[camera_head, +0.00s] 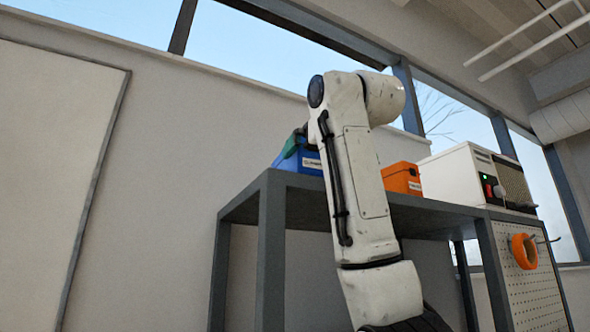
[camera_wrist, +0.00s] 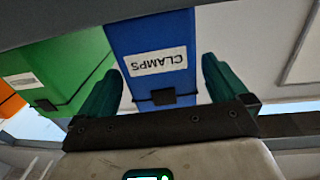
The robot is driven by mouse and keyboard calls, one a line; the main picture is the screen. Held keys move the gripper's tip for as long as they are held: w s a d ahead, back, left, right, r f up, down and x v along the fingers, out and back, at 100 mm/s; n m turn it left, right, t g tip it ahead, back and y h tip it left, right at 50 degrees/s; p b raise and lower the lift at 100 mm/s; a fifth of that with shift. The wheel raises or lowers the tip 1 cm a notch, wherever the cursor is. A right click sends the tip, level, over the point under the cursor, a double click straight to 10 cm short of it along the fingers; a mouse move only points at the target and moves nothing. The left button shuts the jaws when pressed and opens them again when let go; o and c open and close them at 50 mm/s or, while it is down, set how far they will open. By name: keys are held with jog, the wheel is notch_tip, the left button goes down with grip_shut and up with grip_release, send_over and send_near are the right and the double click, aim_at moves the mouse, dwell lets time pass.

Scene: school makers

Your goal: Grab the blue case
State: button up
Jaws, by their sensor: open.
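The blue case (camera_wrist: 152,50), with a white label reading CLAMPS and a dark latch, appears upside down in the wrist view. In the head view the blue case (camera_head: 310,162) sits on the top of a dark grey bench, partly behind my arm. My gripper (camera_wrist: 161,68) is open. Its two green fingers show on either side of the case's latch end, with the case between them in the picture. I cannot tell whether they touch it. In the head view a teal finger shows at the case's left; the rest is hidden.
A green case (camera_wrist: 62,66) lies beside the blue one, close to the left finger in the wrist view. An orange case (camera_head: 402,178) and a white machine (camera_head: 455,175) stand farther right on the bench (camera_head: 272,222). An orange roll (camera_head: 524,251) hangs on the pegboard side.

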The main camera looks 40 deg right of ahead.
jog(key=shift+p+x, duration=1.1)
jog(key=shift+x, duration=1.2)
jog(key=shift+a+f, duration=0.1)
jog(key=shift+f, duration=0.1)
jog(key=shift+c, duration=0.5)
jog(key=c, duration=1.3)
jog(key=shift+o, duration=0.2)
jog(key=shift+r, duration=0.1)
